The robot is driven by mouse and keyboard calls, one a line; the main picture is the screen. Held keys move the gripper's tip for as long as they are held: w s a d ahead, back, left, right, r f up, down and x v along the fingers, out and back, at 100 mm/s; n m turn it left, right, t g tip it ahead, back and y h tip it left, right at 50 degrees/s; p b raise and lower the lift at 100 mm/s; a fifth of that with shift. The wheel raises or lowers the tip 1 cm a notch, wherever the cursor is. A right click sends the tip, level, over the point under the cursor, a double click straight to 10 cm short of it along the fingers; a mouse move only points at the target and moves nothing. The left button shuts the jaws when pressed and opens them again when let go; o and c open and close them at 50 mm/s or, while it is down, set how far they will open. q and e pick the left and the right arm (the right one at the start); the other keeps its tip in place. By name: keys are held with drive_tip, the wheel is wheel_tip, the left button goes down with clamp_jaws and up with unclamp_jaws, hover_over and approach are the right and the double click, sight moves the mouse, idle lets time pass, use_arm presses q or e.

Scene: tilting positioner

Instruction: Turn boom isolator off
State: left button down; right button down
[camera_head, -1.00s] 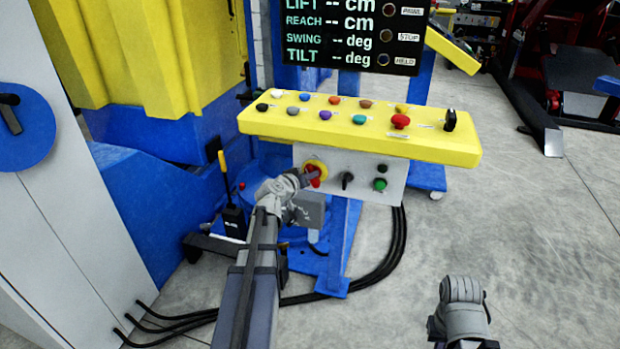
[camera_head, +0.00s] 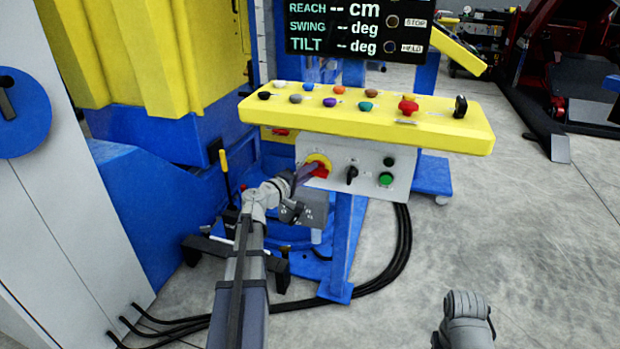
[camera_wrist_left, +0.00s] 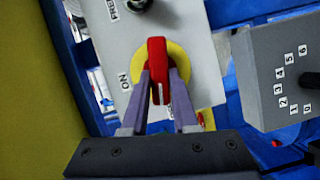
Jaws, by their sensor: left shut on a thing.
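The rotary isolator, a red handle on a yellow disc (camera_head: 317,158), is on the grey panel below the yellow console. In the left wrist view the red handle (camera_wrist_left: 157,60) stands upright in the picture across the yellow disc (camera_wrist_left: 180,62). An "ON" label (camera_wrist_left: 125,82) is beside the disc's left edge; another label below the disc is mostly hidden by the fingers. My left gripper (camera_head: 309,171) is shut on the red handle, with one finger on each side of it in the left wrist view (camera_wrist_left: 159,92). My right wrist (camera_head: 467,318) is low at right; its fingers are not visible.
A black selector (camera_head: 352,174) and green button (camera_head: 386,179) are right of the isolator. The yellow console (camera_head: 360,117) overhangs it, with several coloured buttons. A grey numbered box (camera_wrist_left: 280,70) is close by in the left wrist view. Black cables cross the floor.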

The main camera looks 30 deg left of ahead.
use_arm(q)
drive_tip(key=shift+f+n+t+b, duration=0.25)
drive_tip(key=shift+n+t+b, duration=0.15)
drive_tip(key=shift+n+b, duration=0.4)
drive_tip(key=shift+n, duration=0.3)
drive_tip(key=c, duration=0.7)
unclamp_jaws()
drive_tip(key=s, duration=0.5)
drive_tip(key=s+a, duration=0.1)
drive_tip(key=s, duration=0.1)
drive_tip(key=shift+s+a, duration=0.1)
drive_tip(key=shift+s, duration=0.3)
